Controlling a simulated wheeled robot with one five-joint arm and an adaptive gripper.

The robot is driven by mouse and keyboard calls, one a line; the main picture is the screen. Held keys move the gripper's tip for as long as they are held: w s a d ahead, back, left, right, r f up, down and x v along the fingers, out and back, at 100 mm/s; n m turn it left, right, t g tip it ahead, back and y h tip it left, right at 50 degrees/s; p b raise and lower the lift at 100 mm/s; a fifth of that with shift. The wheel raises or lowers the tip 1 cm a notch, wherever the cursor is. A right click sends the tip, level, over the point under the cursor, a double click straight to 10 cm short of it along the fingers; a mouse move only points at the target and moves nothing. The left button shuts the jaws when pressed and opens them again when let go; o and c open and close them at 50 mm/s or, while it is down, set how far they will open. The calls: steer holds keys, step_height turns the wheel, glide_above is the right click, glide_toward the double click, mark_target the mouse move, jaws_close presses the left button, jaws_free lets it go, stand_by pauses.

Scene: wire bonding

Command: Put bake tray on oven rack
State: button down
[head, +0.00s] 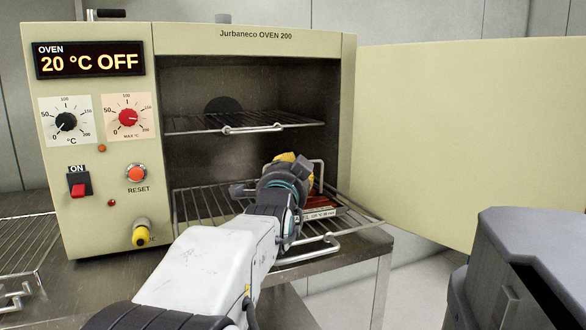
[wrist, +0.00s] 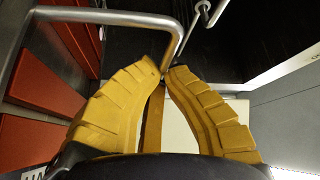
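The bake tray (head: 322,212) has a printed label on its front edge and a raised metal handle. It appears at the lower oven rack (head: 205,205), near the rack's front right part; I cannot tell if it rests fully on it. Red pieces (wrist: 35,140) in the tray show in the wrist view. My gripper (head: 300,172) has yellow fingers, largely hidden behind my wrist in the head view. In the wrist view the fingertips (wrist: 166,72) close together on the end of the bent metal handle (wrist: 110,17).
The oven (head: 240,40) is open and its display reads 20 °C OFF. Its door (head: 460,130) stands open at the right. An upper rack (head: 245,122) is inside, empty. Another wire rack (head: 20,240) lies at the left. A dark grey object (head: 520,260) stands at the lower right.

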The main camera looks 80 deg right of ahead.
steer(key=c, duration=1.4)
jaws_free()
steer(key=a, duration=0.9)
steer(key=shift+s+a+f+p, duration=0.35)
steer(key=shift+s+a, duration=0.05)
steer(key=shift+s+a+f, duration=0.1)
steer(key=shift+a+f, duration=0.1)
steer(key=shift+a, duration=0.85)
